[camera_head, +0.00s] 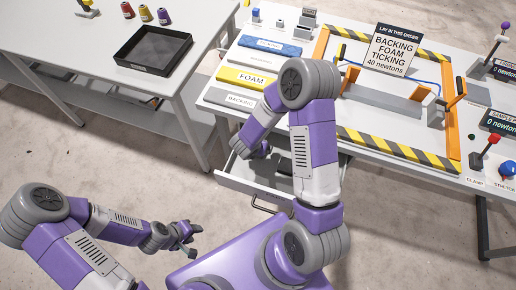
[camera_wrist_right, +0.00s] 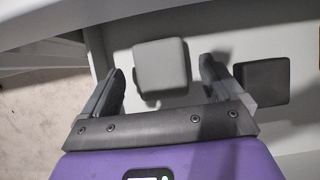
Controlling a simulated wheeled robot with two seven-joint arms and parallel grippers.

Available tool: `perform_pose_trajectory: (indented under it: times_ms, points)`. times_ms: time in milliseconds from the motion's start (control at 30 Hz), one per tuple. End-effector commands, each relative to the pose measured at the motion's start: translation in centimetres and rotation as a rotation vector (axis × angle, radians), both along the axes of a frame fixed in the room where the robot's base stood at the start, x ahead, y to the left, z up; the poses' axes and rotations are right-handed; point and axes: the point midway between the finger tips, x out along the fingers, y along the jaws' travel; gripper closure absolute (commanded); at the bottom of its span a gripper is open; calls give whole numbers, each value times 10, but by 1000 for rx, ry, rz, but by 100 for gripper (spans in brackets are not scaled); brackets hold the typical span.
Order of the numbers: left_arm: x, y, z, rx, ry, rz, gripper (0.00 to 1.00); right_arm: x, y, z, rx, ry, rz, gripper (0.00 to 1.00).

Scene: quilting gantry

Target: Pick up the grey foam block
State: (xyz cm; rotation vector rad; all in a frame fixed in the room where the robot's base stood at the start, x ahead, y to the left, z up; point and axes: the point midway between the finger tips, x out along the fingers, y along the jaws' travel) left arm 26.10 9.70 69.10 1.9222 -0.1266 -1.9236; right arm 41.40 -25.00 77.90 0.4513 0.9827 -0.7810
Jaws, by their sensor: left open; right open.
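The grey foam block (camera_wrist_right: 162,66) lies in the open drawer (camera_head: 233,178) in the right wrist view. My right gripper (camera_wrist_right: 160,80) is open, with one finger on each side of the block and visible gaps to it. I cannot tell how far above the block the fingers are. In the head view my right arm hides the grey block. My left gripper (camera_head: 187,238) is open and empty, low over the floor, well away from the drawer.
A darker, near-black block (camera_wrist_right: 262,82) lies right of the grey one, close to my right finger. The drawer wall (camera_wrist_right: 100,50) runs near the left finger. Above the drawer is a table with an orange frame (camera_head: 452,120) and a sign (camera_head: 393,50). A black tray (camera_head: 148,62) stands on another table.

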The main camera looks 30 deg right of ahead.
Motion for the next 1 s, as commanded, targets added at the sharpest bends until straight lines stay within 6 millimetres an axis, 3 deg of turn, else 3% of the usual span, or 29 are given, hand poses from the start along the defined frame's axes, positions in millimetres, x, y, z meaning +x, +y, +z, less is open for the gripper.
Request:
perform_pose_trajectory:
  times_ms: [33,133,433,800,1000]
  points:
    - [0,0,-4,0,0,0,57,0,-2,-11,1,2,-2,6]
    - [0,0,-6,0,0,0,57,5,-7,-20,-1,1,-2,6]
    - [0,0,-6,0,0,0,57,7,-10,-23,-2,-1,0,6]
    - [0,0,-6,0,0,0,57,7,-10,-23,-1,-1,0,61]
    - [0,0,-6,0,0,0,57,7,-10,-23,-1,-1,0,61]
